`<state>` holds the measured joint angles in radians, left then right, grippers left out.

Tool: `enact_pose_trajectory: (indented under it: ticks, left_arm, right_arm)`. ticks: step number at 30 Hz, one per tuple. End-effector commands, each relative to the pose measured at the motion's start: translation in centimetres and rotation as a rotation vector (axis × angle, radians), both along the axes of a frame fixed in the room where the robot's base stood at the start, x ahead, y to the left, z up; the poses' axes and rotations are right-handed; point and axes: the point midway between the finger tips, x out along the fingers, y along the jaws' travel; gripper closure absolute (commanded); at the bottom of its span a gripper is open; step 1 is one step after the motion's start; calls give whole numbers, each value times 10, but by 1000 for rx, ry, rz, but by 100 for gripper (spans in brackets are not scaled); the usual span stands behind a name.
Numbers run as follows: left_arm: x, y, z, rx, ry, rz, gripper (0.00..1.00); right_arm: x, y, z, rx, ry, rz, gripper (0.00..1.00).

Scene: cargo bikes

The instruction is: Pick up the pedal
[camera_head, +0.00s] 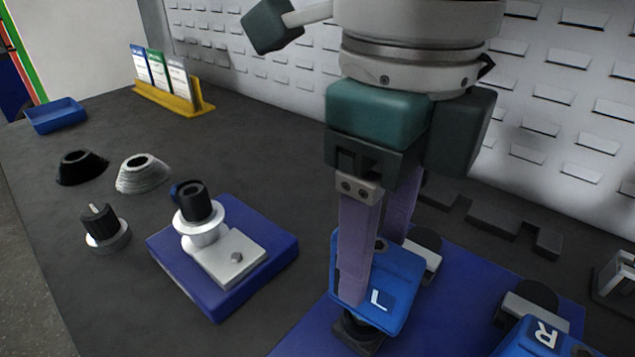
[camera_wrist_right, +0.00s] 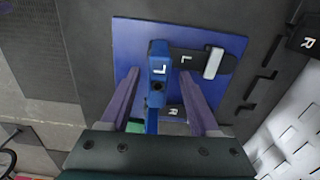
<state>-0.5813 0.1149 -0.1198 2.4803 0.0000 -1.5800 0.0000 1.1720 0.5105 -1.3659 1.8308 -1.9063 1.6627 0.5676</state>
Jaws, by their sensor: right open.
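A blue pedal marked L (camera_head: 394,300) is at the front middle of the head view, above a blue mat. In the right wrist view the blue L pedal (camera_wrist_right: 158,58) lies between my fingers. My right gripper (camera_head: 376,262) reaches down from above with its two purple fingers on either side of this pedal; one finger is partly hidden behind it. In the right wrist view my right gripper (camera_wrist_right: 160,95) is open, with a gap visible beside the pedal. A second blue pedal marked R (camera_head: 535,338) is at the lower right, cut by the edge. My left gripper is not in view.
A blue block (camera_head: 285,247) with a metal bracket and a black-topped spindle stands to the left. Black and grey cones (camera_head: 142,178), a black knob (camera_head: 99,222) and a small blue tray (camera_head: 56,116) are farther left. A yellow card holder (camera_head: 165,98) stands at the back.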

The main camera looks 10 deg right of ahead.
Motion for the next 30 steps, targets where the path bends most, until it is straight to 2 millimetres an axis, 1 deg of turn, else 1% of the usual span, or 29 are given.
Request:
enact_pose_trajectory:
  ticks: [5,9,12,20,30]
  left_arm:
    - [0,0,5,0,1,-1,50]
    - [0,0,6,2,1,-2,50]
    - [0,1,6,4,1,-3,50]
    - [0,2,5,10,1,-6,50]
    - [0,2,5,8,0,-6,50]
  right_arm:
    - [-3,0,-19,0,4,2,38]
    - [-4,0,-43,0,4,0,38]
    - [-3,1,-52,2,2,2,38]
    - [-3,1,-55,2,1,3,39]
    - [-3,1,-55,3,0,2,77]
